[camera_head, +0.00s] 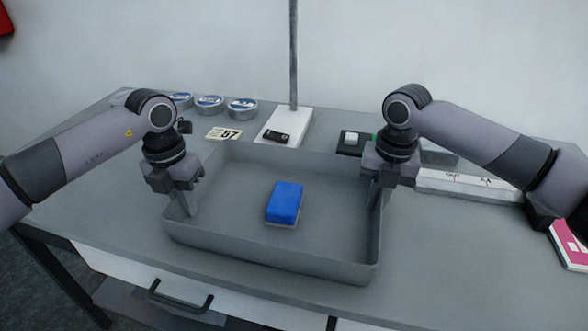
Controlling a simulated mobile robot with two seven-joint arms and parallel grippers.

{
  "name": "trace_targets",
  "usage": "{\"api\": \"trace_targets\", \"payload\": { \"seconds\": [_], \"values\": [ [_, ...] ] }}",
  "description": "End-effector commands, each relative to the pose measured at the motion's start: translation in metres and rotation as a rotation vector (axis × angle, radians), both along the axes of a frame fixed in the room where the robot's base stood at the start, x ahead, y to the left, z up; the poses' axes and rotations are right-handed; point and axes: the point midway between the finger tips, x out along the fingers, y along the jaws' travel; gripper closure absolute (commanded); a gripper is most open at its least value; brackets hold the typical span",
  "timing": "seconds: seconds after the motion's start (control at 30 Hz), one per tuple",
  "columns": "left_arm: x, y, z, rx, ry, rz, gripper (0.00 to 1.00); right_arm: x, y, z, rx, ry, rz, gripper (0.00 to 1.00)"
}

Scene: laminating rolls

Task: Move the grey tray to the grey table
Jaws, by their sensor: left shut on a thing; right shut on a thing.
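The grey tray (270,258) is on or just above the grey table (440,275), near its front edge; I cannot tell if it touches the top. A blue block with a grey underside (285,203) lies inside the tray, near its middle. My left gripper (190,208) is shut on the tray's left wall. My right gripper (375,200) is shut on the tray's right wall. Both grippers point down, and parts of their fingers are hidden by the tray walls.
Several round tins (209,103) and a card marked 57 (224,134) stand behind the tray. A long white box (468,184) and a pink item (572,243) are at the right. The table's front right is clear.

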Motion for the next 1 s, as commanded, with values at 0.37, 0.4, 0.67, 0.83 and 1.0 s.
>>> {"api": "trace_targets", "payload": {
  "seconds": [0.37, 0.4, 0.67, 0.83, 1.0],
  "values": [
    [0.0, 0.001, -0.005, 0.002, 0.0, 0.002, 0.66, 0.0, -0.001, -0.005, -0.002, 0.001, -0.002, 0.66],
    [0.0, 0.001, -0.005, 0.002, 0.0, 0.002, 0.66, 0.0, -0.001, -0.005, -0.002, 0.001, -0.002, 0.66],
    [0.001, 0.002, 0.016, 0.001, -0.004, 0.001, 0.66, 0.0, 0.0, -0.005, -0.001, 0.0, -0.001, 0.66],
    [0.002, 0.004, 0.053, 0.0, -0.005, 0.002, 0.66, 0.0, 0.0, -0.005, 0.0, 0.0, 0.0, 0.66],
    [0.003, 0.006, 0.087, 0.001, -0.003, 0.003, 0.66, 0.0, 0.0, -0.005, 0.0, 0.0, 0.0, 0.66]
  ]
}}
